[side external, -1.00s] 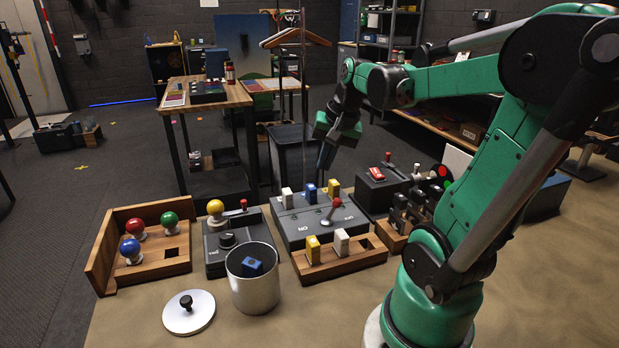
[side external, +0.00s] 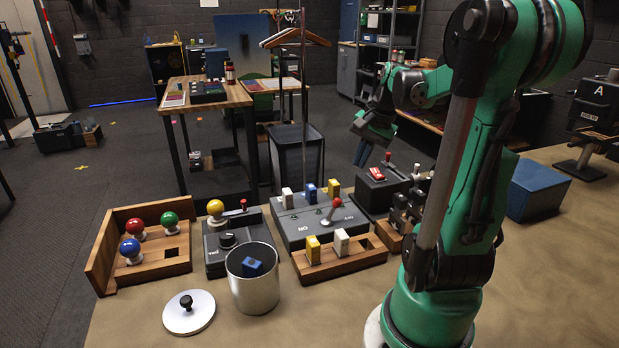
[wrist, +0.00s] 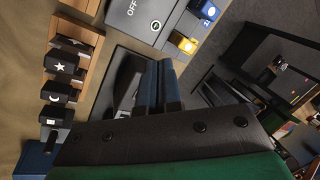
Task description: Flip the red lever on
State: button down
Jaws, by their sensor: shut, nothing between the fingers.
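A lever with a red knob (side external: 337,203) stands on the front of the grey panel box (side external: 298,238), between its printed labels. A second small lever with a red knob (side external: 388,157) stands on the dark box (side external: 369,195) at the right, beside a red switch. A third red-tipped lever (side external: 243,204) is on the dial box at the left. My gripper (side external: 361,153) is above the dark box's far side, shut and empty. In the wrist view its closed fingers (wrist: 160,68) point at the dark box (wrist: 115,85), mostly covering it. No red knob shows there.
The grey panel, marked OFF (wrist: 140,15), carries white, blue and yellow blocks. A wooden rack with yellow and white blocks (side external: 341,243) stands in front. Black symbol blocks (wrist: 62,67) stand beside the dark box. A metal can (side external: 253,290) and a ball tray (side external: 165,265) are left.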

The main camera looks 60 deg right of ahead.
aim_at(333, 210)
jog(key=x, duration=0.8)
jog(key=shift+f, duration=0.25)
jog(key=shift+a+r, duration=0.2)
jog(key=shift+a, duration=0.35)
jog(key=shift+a+r, duration=0.2)
jog(key=shift+a, duration=0.3)
jog(key=shift+s+a+r, duration=0.1)
jog(key=shift+a+r, duration=0.2)
jog(key=shift+a, duration=0.6)
